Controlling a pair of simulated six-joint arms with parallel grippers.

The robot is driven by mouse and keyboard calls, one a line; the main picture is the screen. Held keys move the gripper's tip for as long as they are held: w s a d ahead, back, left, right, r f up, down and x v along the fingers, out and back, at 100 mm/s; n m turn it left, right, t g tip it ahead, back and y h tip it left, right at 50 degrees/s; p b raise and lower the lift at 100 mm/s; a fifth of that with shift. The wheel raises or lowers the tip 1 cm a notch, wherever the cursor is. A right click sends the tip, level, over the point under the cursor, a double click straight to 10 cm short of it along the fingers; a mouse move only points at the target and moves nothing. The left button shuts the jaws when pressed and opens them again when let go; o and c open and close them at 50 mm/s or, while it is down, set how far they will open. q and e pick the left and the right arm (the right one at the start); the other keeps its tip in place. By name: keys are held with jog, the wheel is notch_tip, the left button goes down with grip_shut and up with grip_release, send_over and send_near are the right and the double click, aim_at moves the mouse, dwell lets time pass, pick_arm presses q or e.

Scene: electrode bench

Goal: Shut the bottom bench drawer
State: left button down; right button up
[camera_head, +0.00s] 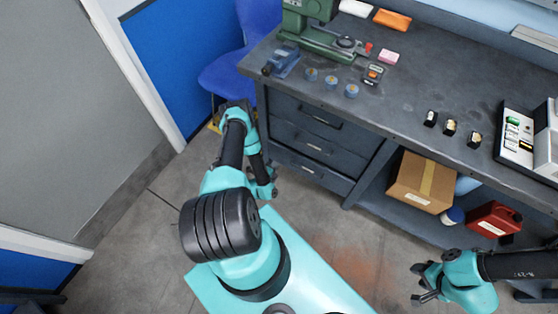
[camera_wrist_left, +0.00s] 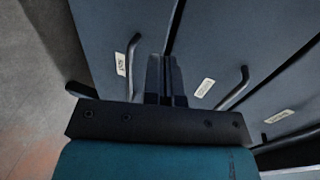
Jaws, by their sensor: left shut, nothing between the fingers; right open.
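The bottom bench drawer (camera_head: 305,172) is the lowest of three dark drawer fronts under the left part of the bench. Its front (camera_wrist_left: 100,30), with a bar handle and white label, also shows at the left in the left wrist view. It looks flush or nearly flush; I cannot tell whether a small gap remains. My left gripper (camera_head: 268,190) is shut and empty, low in front of its left part. In the left wrist view its fingertips (camera_wrist_left: 165,62) point at that front near its upper edge; contact is unclear. My right gripper (camera_head: 422,284) is open and empty, low at the right.
The middle drawer (camera_head: 318,140) and top drawer (camera_head: 310,110) sit above. A cardboard box (camera_head: 420,185) and red canister (camera_head: 494,219) are beneath the bench, right of the drawers. A blue chair (camera_head: 235,75) stands left of the bench. Floor before the drawers is clear.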

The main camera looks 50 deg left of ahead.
pick_arm(q)
jog(key=v, duration=0.4)
jog(key=shift+w, duration=0.1)
dwell(0.3)
